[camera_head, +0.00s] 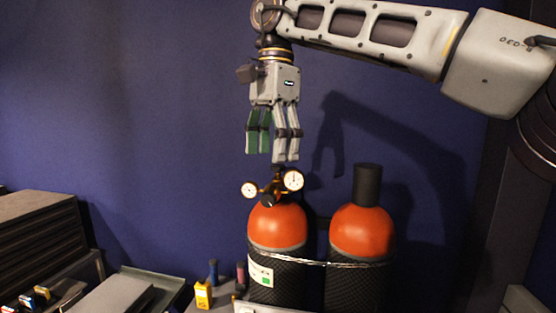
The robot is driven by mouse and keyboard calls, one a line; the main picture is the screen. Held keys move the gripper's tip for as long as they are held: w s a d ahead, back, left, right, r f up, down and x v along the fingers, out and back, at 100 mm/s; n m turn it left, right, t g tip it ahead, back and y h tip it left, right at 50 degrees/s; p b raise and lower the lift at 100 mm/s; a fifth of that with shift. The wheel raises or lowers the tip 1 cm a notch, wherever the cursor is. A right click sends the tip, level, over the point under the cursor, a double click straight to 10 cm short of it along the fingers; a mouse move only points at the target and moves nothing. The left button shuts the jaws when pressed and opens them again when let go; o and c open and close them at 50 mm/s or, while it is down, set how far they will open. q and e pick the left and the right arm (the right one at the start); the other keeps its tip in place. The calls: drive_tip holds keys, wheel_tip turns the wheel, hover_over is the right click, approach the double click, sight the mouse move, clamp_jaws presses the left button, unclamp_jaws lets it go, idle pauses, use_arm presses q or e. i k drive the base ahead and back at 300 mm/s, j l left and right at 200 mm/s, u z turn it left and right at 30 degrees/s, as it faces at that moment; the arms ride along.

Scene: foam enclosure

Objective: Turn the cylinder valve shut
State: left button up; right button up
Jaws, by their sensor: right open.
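Two gas cylinders with orange tops and dark mesh sleeves stand side by side at the lower middle right. The left cylinder (277,228) carries a regulator with two round white gauges (292,180) and a dark valve fitting (269,198). The right cylinder (361,232) has a black cap (367,185). My right gripper (272,158) points down, open and empty, just above the left cylinder's valve. Its fingertips appear close to the top of the regulator, but I cannot tell whether they touch. The valve's top is partly hard to see. My left gripper is not in view.
A chain (320,262) runs around both cylinders. A small yellow box (203,295) and small bottles (213,272) stand left of them. Dark stacked slabs (42,235) and a grey tray (150,285) lie further left. A blue wall (120,110) is behind.

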sight(277, 168)
drive_tip(key=i, duration=1.3)
